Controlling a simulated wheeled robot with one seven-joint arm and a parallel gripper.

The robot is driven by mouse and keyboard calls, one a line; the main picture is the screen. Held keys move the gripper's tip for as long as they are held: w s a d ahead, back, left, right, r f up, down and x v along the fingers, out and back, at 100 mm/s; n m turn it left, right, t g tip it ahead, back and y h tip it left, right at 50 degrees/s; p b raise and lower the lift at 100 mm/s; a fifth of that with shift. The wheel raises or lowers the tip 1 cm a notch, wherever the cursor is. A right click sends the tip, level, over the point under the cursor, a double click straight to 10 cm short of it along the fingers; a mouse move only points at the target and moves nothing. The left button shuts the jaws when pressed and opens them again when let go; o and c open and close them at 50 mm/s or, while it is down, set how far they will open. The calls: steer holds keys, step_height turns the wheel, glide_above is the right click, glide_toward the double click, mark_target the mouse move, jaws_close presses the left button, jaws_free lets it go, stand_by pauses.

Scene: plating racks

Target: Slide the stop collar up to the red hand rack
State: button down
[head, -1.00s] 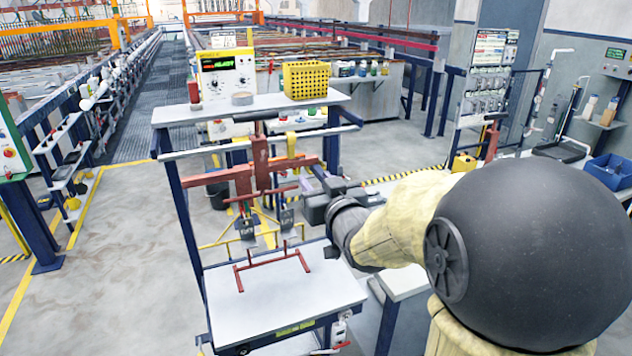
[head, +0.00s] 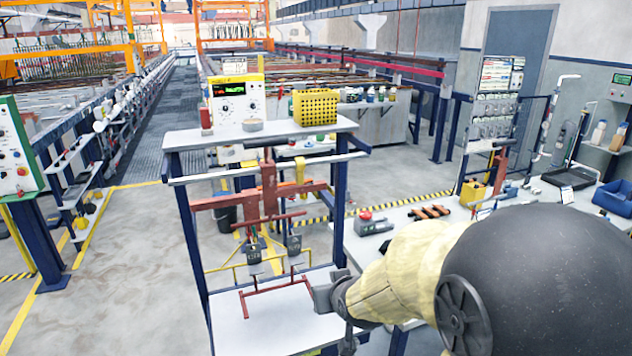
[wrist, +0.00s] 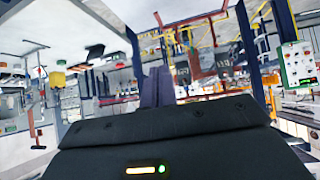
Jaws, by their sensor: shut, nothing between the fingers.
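The red hand rack (head: 268,190) hangs upright at the middle of the blue-legged stand, with a crossbar and dark tagged blocks at its lower end. A yellow band-like piece (head: 301,172) hangs at the rail just right of it; I cannot tell whether it is the stop collar, and no other collar is clear. My gripper (head: 322,297) is low and right of the rack, apart from it, by the lower shelf. In the wrist view my gripper's fingers (wrist: 156,88) are together and hold nothing. Red frame parts (wrist: 205,62) show beyond them, tilted.
The lower white shelf (head: 240,325) carries a thin red frame (head: 275,298). A bench (head: 400,222) with tools stands to the right. Open floor lies left of the stand.

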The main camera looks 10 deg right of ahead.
steer(key=s+a+f+g, duration=0.2)
steer(key=s+f+g, duration=0.5)
steer(key=s, duration=0.6)
steer(key=shift+a+f, duration=0.2)
steer(key=shift+f, duration=0.3)
steer(key=shift+w, duration=0.1)
